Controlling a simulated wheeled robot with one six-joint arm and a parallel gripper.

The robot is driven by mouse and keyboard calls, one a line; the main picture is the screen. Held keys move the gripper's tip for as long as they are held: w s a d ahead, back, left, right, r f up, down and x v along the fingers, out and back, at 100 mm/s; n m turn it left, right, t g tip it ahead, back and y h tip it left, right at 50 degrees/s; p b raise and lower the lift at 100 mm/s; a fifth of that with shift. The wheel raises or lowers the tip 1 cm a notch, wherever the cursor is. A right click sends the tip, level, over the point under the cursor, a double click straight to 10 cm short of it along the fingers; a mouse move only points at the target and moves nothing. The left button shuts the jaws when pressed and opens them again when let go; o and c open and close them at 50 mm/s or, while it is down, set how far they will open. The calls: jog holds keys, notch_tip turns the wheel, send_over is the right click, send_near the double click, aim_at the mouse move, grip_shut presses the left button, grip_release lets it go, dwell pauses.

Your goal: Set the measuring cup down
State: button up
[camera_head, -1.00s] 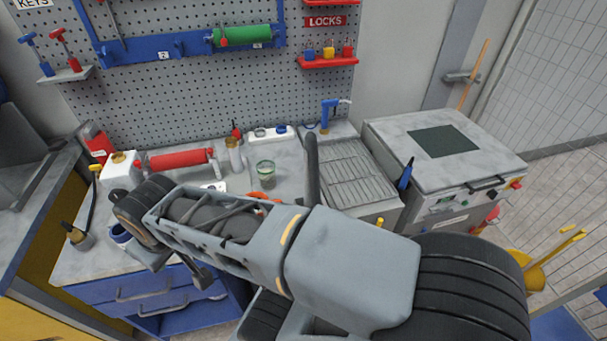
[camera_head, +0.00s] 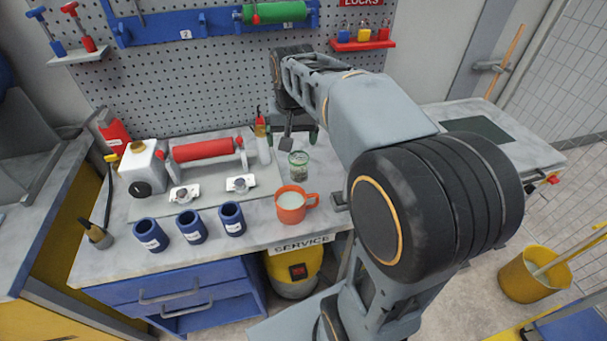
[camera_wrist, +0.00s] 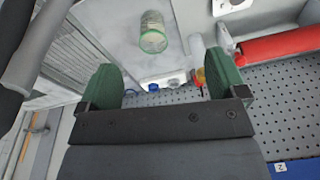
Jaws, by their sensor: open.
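A clear cup with a green rim (camera_head: 298,166) stands upright on the grey workbench (camera_head: 262,220). An orange cup with a handle and pale contents (camera_head: 291,207) stands nearer the bench's front edge. I cannot tell for sure which is the measuring cup. My gripper (camera_head: 298,132) is open, near the pegboard and behind the clear cup. In the wrist view, the green pads of my gripper (camera_wrist: 163,78) are wide apart with nothing held between them. The clear cup also shows there (camera_wrist: 153,34), beyond the fingertips and apart from them.
Blue cylinders (camera_head: 191,226) line the bench's front left. A red roller (camera_head: 203,149), a white jug (camera_head: 142,168) and a slim bottle (camera_head: 263,142) stand behind. The pegboard (camera_head: 215,85) closes the back. Bare bench lies right of the orange cup.

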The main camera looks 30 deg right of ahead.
jog(key=w+d+f+m+g+b, duration=0.25)
jog(key=w+d+f, duration=0.2)
jog(key=w, duration=0.35)
send_near(299, 161)
jog(key=s+a, duration=0.1)
jog(key=s, duration=0.2)
jog(key=shift+t, duration=0.35)
jog(key=shift+s+a+f+p, duration=0.1)
jog(key=shift+f+p, duration=0.45)
jog(key=shift+f, duration=3.3)
jog(key=c, duration=1.2)
jog(key=shift+r, duration=0.1)
jog(key=shift+r, duration=0.1)
